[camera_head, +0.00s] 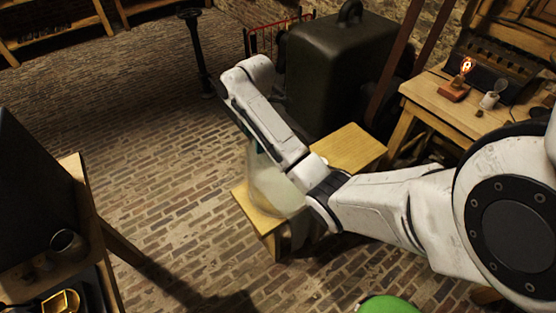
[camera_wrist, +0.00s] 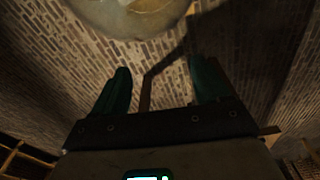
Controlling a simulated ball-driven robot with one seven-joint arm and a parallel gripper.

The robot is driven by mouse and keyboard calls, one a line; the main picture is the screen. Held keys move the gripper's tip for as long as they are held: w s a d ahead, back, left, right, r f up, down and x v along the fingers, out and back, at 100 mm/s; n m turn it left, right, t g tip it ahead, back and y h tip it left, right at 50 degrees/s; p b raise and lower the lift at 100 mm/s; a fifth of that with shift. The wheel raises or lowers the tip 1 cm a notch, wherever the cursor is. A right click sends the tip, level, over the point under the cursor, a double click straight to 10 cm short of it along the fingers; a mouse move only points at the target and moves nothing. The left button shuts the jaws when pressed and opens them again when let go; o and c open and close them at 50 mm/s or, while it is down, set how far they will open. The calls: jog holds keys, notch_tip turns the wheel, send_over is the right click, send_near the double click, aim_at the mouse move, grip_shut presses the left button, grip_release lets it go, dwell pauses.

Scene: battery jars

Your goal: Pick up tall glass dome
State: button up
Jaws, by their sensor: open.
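A tall, pale, see-through glass dome (camera_head: 272,188) stands on a low wooden bench (camera_head: 352,148), near its left end. My arm crosses in front of the dome's upper part and hides it. In the wrist view, a rounded glassy shape, probably the dome (camera_wrist: 130,14), is cut off by the top edge. My gripper (camera_wrist: 158,68) is open, with its two dark green fingers apart and nothing between them. The dome lies beyond the fingertips in that view. In the head view the fingers are mostly hidden behind my arm.
A large dark case (camera_head: 340,75) stands behind the bench. A workbench (camera_head: 430,95) with a lit bulb (camera_head: 466,66) is at the right. A table with a dark jar (camera_head: 67,244) is at the left. Brick floor is free between the left table and the bench.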

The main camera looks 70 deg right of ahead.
jog(key=shift+n+g+h, duration=0.3)
jog(key=shift+n+g, duration=0.1)
jog(key=shift+n, duration=0.3)
jog(key=s+d+r, duration=0.1)
jog(key=d+r, duration=0.1)
jog(key=d, duration=0.1)
jog(key=s+d+r+p, duration=0.1)
jog(key=d+r, duration=0.1)
jog(key=d, duration=0.1)
jog(key=s+d+r, duration=0.1)
jog(key=d+r, duration=0.1)
jog(key=shift+d+r+p, duration=0.25)
jog(key=shift+d+p, duration=0.1)
jog(key=shift+d, duration=0.05)
jog(key=shift+s+d, duration=0.1)
jog(key=shift+d, duration=0.2)
jog(key=f, duration=0.3)
jog(key=f+p, duration=0.1)
jog(key=f, duration=0.6)
jog(key=shift+s+d+f, duration=0.1)
jog(key=shift+d+f, duration=0.2)
grip_shut()
jog(key=shift+d+r, duration=0.1)
jog(key=shift+r, duration=0.1)
